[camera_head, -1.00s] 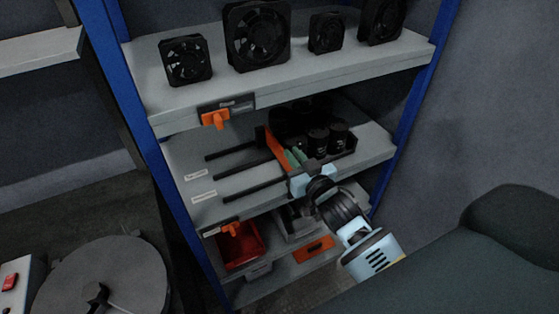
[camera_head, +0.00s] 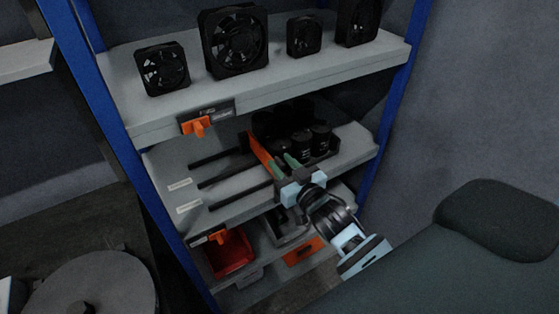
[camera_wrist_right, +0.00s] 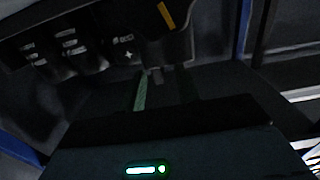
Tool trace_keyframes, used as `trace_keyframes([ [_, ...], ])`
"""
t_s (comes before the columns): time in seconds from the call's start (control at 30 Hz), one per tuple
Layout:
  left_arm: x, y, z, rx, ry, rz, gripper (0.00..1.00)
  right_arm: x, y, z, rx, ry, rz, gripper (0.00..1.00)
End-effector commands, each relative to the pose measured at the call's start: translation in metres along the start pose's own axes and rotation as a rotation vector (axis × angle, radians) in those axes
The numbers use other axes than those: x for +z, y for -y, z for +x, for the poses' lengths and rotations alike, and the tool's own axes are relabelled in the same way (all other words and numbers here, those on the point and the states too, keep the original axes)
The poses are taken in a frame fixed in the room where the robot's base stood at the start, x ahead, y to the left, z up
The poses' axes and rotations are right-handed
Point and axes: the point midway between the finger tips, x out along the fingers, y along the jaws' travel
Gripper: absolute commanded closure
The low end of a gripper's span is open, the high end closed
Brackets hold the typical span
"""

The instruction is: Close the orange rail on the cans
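The orange rail (camera_head: 262,156) is a thin upright strip on the middle shelf, standing along the left side of the black cans (camera_head: 301,143). It lies across the inner ends of several black guide rods (camera_head: 228,176). My right gripper (camera_head: 287,163) is at the rail's front end, in front of the cans, with its green fingers pointing inward. Its fingers look apart, but whether they touch the rail is unclear. The right wrist view shows dark cans (camera_wrist_right: 70,50) ahead and a green finger (camera_wrist_right: 140,92); it is very dark. My left gripper is not in view.
Several black fans (camera_head: 235,40) stand on the upper shelf (camera_head: 160,115). Orange clips sit on the shelf fronts (camera_head: 197,126). A red bin (camera_head: 232,252) is on the lower shelf. Blue posts (camera_head: 400,100) frame the rack.

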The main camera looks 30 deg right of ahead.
Motion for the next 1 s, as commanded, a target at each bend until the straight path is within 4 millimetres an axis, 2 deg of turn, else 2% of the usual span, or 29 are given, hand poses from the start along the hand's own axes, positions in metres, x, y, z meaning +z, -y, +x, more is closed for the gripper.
trace_keyframes([
  [0.2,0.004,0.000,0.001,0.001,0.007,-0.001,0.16,0.002,0.000,-0.036,0.000,0.004,-0.001,0.67],
  [0.4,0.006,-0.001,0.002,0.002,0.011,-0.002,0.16,0.001,0.000,-0.055,0.000,0.003,-0.001,0.67],
  [1.0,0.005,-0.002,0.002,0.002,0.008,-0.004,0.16,0.000,0.000,-0.058,0.000,0.001,-0.001,0.67],
])
